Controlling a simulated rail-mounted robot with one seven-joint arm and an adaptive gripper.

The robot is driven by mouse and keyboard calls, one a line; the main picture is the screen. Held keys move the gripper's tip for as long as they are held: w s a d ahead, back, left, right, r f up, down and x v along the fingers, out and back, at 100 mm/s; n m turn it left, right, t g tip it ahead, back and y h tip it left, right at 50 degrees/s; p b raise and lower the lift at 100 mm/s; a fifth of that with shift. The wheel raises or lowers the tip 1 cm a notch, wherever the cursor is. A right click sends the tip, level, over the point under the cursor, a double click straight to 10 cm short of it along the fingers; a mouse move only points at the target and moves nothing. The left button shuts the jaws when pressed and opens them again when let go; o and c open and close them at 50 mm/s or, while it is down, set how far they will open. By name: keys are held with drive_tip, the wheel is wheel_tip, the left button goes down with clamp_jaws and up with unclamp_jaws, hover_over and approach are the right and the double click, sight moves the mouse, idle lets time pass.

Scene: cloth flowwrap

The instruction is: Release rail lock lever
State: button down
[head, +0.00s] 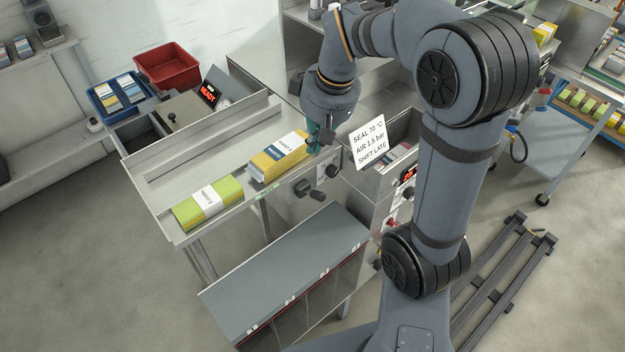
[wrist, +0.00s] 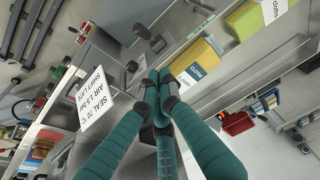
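Small dark controls sit on the metal front face of the conveyor bench: a round knob (head: 301,187), a black handle (head: 317,195) and another dark knob (head: 332,171). I cannot tell which one is the rail lock lever. In the wrist view dark controls (wrist: 141,31) lie just beyond the fingertips. My gripper (head: 318,143) points down beside the right end of the bench rail, close to the yellow cloth stack. Its teal fingers (wrist: 158,76) converge with their tips together, and nothing is clearly held between them. Contact with a control cannot be told.
A yellow cloth stack (head: 278,158) and a green one (head: 208,203) lie on the rail bench. A white sign (head: 369,142) stands right of my gripper. A red bin (head: 168,67) and blue bin (head: 121,96) are behind. A grey sloped shelf (head: 283,265) lies below.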

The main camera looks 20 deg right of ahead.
drive_tip(key=shift+a, duration=0.1)
hover_over(312, 192)
drive_tip(key=w, duration=0.2)
drive_tip(key=f, duration=0.9)
drive_tip(key=shift+s+a+f, duration=0.15)
drive_tip(key=shift+a+f, duration=0.1)
drive_tip(key=shift+a, duration=0.05)
drive_tip(key=f, duration=0.1)
drive_tip(key=s+f, duration=0.1)
drive_tip(key=f, duration=0.1)
drive_tip(key=shift+s+d, duration=0.15)
drive_tip(key=shift+d, duration=0.15)
drive_tip(key=shift+s+f, duration=0.15)
drive_tip(key=shift+f, duration=0.2)
